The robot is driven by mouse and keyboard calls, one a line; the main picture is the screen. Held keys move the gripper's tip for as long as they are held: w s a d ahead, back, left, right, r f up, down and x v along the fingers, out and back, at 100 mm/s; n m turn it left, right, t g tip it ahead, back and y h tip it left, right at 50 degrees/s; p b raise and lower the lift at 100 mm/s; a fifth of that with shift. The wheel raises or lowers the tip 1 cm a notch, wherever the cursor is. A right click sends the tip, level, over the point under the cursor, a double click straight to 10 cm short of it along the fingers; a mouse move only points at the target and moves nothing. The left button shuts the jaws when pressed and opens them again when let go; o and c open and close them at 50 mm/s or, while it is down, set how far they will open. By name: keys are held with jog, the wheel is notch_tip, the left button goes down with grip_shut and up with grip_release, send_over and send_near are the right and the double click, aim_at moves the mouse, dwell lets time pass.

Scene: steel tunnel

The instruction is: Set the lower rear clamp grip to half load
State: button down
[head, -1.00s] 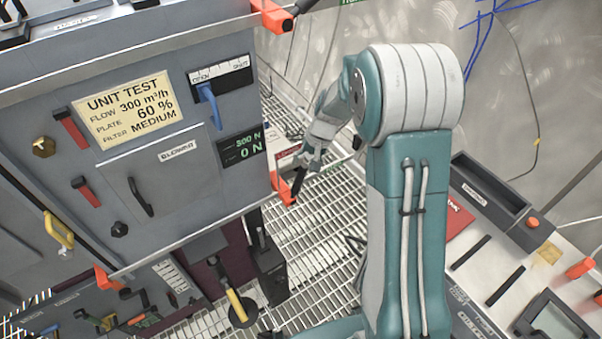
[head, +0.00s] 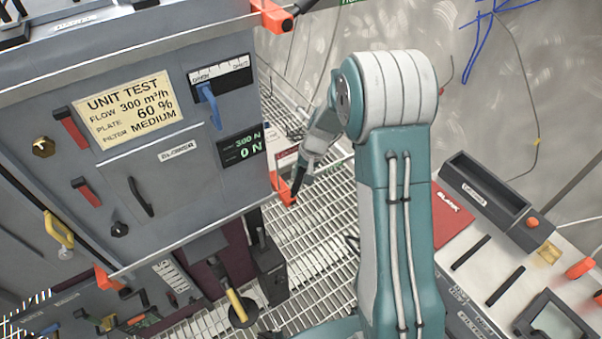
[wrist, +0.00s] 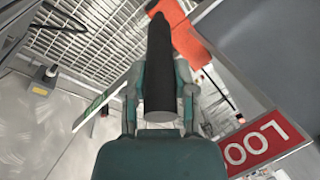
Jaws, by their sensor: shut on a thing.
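The lower rear clamp (head: 283,190) is an orange bracket on the lower right corner of the grey blower unit in the head view. In the wrist view its orange body (wrist: 183,38) lies behind and right of a long black grip (wrist: 159,65). My gripper (head: 303,172) is at this clamp in the head view. In the wrist view my gripper (wrist: 160,88) is shut on the black grip, with a finger on either side. The green display (head: 241,147) on the unit reads 300 N above 0 N. In the head view my gripper largely hides the grip.
Another orange clamp (head: 272,15) sits at the unit's upper right corner and one (head: 106,278) at its lower left. A grated floor (head: 318,235) lies below. A bench with a dark tray (head: 484,190) stands at right. A red sign (wrist: 262,143) shows in the wrist view.

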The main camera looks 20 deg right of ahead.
jog(key=shift+d+f, duration=0.1)
jog(key=shift+w+d+f+m+g+y, duration=0.15)
jog(key=shift+w+d+f+g+y, duration=0.15)
jog(key=shift+d+f+y, duration=0.75)
jog(key=shift+w+d+f+m+g+y, duration=0.1)
jog(key=shift+w+d+f+g+y, duration=0.3)
jog(key=shift+y, duration=1.1)
jog(key=shift+w+d+f+m+g+y, duration=0.15)
jog(key=shift+d+f+g+y, duration=0.25)
jog(key=shift+d+f+y, duration=0.7)
jog(key=shift+a+r, duration=0.1)
jog(key=shift+r, duration=0.2)
jog(key=shift+c, duration=2.2)
grip_release()
